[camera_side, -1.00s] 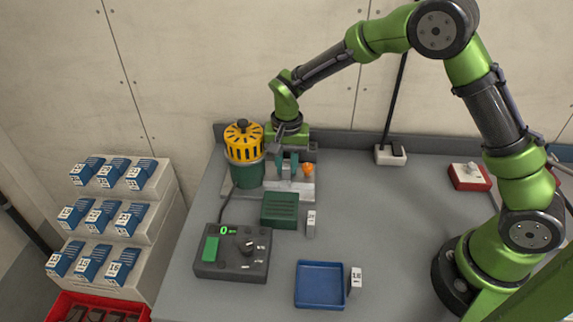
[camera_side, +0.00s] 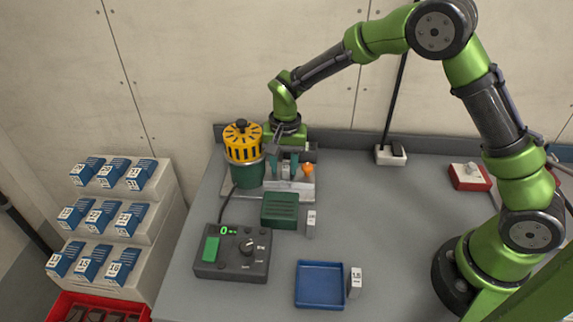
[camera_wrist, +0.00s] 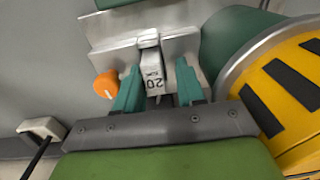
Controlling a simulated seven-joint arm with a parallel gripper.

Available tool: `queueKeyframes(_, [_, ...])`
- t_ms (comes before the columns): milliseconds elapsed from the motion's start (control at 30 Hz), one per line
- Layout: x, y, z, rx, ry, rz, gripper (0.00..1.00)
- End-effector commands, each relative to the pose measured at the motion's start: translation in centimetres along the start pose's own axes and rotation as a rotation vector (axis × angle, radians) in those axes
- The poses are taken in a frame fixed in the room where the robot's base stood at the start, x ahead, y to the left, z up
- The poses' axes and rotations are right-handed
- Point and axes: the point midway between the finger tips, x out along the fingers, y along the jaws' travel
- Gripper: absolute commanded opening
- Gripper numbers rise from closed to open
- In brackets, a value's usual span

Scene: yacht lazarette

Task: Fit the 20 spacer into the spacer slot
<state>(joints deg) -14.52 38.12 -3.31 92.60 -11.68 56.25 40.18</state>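The 20 spacer (camera_wrist: 153,74) is a pale block with a "20" label, between my gripper's teal fingers in the wrist view. It also shows in the side view (camera_side: 286,169). It stands at the gap in the grey metal fixture (camera_wrist: 112,33), where the slot is; how deep it sits I cannot tell. My gripper (camera_wrist: 159,92) is open around the spacer, with a clear gap at the right finger. In the side view my gripper (camera_side: 284,168) is low over the fixture (camera_side: 300,190).
An orange knob (camera_side: 308,169) is right of the fingers. A yellow-topped green drum (camera_side: 245,172) stands close on the left. In front are a green ribbed block (camera_side: 279,211), a control box (camera_side: 233,262), a blue tray (camera_side: 320,285) and two loose spacers (camera_side: 311,224) (camera_side: 355,283).

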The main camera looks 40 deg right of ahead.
Motion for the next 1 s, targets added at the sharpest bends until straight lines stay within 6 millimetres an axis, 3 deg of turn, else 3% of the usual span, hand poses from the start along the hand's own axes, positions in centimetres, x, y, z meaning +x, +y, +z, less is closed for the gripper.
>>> queueKeyframes(33, [1.4, 0.9, 0.1, -0.01, -0.007, 0.029, 0.36])
queueKeyframes(267, [0.1, 0.9, -0.1, -0.011, -0.003, 0.028, 0.36])
queueKeyframes(700, [-9.5, 0.4, -0.1, -0.007, -0.002, 0.019, 0.36])
queueKeyframes(1000, [-12.8, 0.7, 0.0, -0.014, -0.002, 0.008, 0.36])
